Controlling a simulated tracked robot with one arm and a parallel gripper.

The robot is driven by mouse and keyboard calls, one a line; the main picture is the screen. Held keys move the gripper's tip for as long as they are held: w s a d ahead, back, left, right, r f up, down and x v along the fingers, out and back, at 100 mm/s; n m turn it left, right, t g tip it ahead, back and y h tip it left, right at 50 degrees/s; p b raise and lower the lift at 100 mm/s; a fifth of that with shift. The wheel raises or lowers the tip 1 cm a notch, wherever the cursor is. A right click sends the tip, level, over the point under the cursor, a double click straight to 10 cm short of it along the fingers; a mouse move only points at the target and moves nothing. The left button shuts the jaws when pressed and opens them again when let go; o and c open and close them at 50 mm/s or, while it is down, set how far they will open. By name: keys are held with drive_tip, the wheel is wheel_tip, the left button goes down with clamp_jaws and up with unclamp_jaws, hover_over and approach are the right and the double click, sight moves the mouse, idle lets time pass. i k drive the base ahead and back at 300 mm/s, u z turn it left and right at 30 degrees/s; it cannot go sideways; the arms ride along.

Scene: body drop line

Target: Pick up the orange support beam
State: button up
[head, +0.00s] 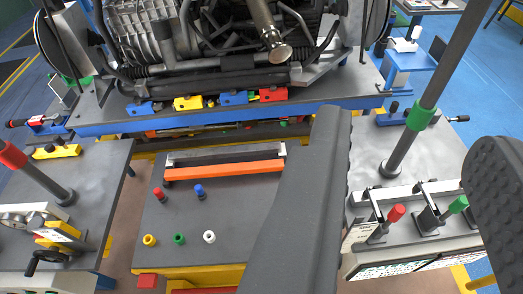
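The orange support beam (224,170) lies across the dark grey middle table, near its back edge, just in front of a dark bar with pale ends. Its right end comes close to the left of my gripper (412,132). My gripper shows as two large dark fingers in the foreground, one running up the middle-right and one ribbed at the right edge. They are wide apart with nothing seen held between them. The beam is not in the gripper.
An engine assembly sits on a grey-and-blue platform (230,118) behind the beam. Red and blue pegs and several coloured rings stand on the middle table (225,230). A post with a green collar (418,118) and toggle clamps (430,212) stand on the right table. The left table (95,180) holds another post.

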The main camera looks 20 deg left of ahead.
sight(247, 168)
drive_tip(key=u, duration=0.15)
drive_tip(key=i, duration=1.15)
drive_tip(key=u, duration=0.55)
